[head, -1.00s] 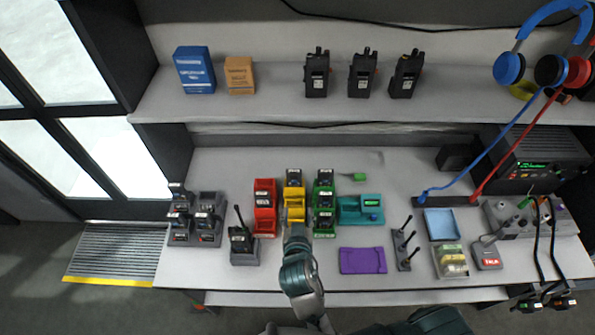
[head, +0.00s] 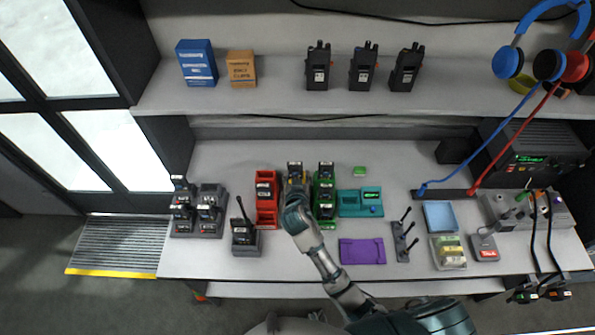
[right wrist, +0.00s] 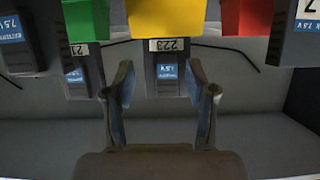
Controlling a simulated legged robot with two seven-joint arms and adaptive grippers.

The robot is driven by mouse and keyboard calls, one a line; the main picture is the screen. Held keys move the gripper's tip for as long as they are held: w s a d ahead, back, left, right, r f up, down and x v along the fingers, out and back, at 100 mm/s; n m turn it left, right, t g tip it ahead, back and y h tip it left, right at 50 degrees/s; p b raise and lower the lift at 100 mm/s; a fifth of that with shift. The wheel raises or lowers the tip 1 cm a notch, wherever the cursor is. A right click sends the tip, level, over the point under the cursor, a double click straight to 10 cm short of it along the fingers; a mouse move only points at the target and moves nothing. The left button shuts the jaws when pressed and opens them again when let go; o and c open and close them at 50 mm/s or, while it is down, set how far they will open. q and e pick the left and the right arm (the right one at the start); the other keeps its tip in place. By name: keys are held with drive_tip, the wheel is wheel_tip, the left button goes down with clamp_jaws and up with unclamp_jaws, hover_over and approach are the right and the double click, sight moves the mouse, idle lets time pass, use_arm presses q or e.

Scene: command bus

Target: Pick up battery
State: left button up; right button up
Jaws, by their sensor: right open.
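Several dark batteries stand in red (head: 267,219), yellow (head: 283,190) and green (head: 333,221) racks on the bench. My right gripper (head: 293,195) is over the front of the yellow rack and hides much of it; a dark battery (head: 295,168) shows at its back. In the right wrist view the gripper (right wrist: 163,88) is open and empty. A dark battery (right wrist: 167,72) with a blue label, below a "223" tag, lies between and just beyond the fingertips, under the yellow rack (right wrist: 167,18). I cannot tell whether the fingers touch it. My left gripper is not in view.
A radio in a charger (head: 243,240) and a multi-bay charger (head: 212,215) stand left. A teal tray (head: 350,203), purple mat (head: 361,251) and small antenna stand (head: 402,240) lie right. A shelf (head: 440,95) with radios runs above. Red and green racks flank the gripper closely.

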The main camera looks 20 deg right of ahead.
drive_tip(key=shift+w+a, duration=0.2)
drive_tip(key=shift+a, duration=0.45)
drive_tip(key=shift+s+a+r, duration=0.1)
drive_tip(key=shift+s, duration=0.05)
drive_tip(key=c, duration=0.8)
clamp_jaws()
drive_tip(key=shift+d, duration=0.45)
drive_tip(key=shift+r, duration=0.1)
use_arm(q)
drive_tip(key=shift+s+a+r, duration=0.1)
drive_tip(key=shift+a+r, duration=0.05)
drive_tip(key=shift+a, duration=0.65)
use_arm(e)
wheel_tip(320, 180, up, 10)
